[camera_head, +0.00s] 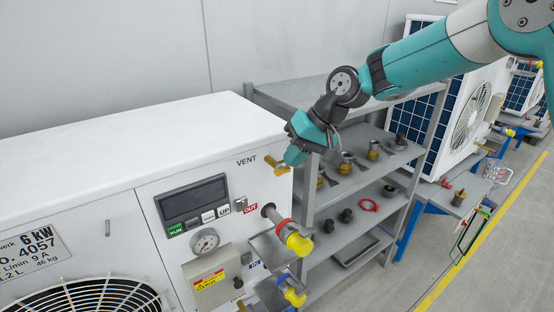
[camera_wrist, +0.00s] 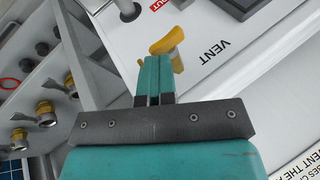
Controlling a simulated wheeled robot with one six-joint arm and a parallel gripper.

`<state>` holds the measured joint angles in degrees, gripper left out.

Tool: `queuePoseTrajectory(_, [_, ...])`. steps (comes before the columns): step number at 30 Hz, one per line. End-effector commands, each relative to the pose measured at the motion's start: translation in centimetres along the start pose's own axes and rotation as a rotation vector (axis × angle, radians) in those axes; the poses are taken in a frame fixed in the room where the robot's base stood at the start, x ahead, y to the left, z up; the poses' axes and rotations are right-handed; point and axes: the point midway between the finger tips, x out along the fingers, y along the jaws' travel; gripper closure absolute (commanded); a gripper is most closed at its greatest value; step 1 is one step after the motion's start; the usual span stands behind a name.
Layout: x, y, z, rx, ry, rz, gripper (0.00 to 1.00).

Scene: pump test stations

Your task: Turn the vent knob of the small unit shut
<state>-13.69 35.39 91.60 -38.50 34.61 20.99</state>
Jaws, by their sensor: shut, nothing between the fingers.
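The vent knob is a yellow lever handle (camera_head: 277,166) below the word VENT on the front of the white unit (camera_head: 130,130). In the wrist view the yellow knob (camera_wrist: 170,41) lies just beyond my fingertips, with the VENT label to its right. My gripper (camera_head: 287,160) is shut and empty, its teal fingers (camera_wrist: 154,62) pressed together. The fingertips are at or very near the knob; I cannot tell whether they touch it.
A grey metal shelf (camera_head: 315,205) with several fittings stands right of the unit. Another fan unit (camera_head: 465,120) stands beyond the shelf. Open floor (camera_head: 500,260) lies at the right.

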Motion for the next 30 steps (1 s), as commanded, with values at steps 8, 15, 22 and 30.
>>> queuePoseTrajectory(8, [0.1, 0.2, 0.1, 0.003, -0.002, 0.002, 1.0])
queuePoseTrajectory(15, [0.1, 0.3, 0.1, 0.004, -0.002, 0.002, 1.0])
queuePoseTrajectory(22, [-0.4, -0.1, -0.1, 0.003, -0.002, 0.002, 1.0])
queuePoseTrajectory(30, [-1.4, -0.7, -0.3, 0.002, -0.001, 0.001, 1.0])
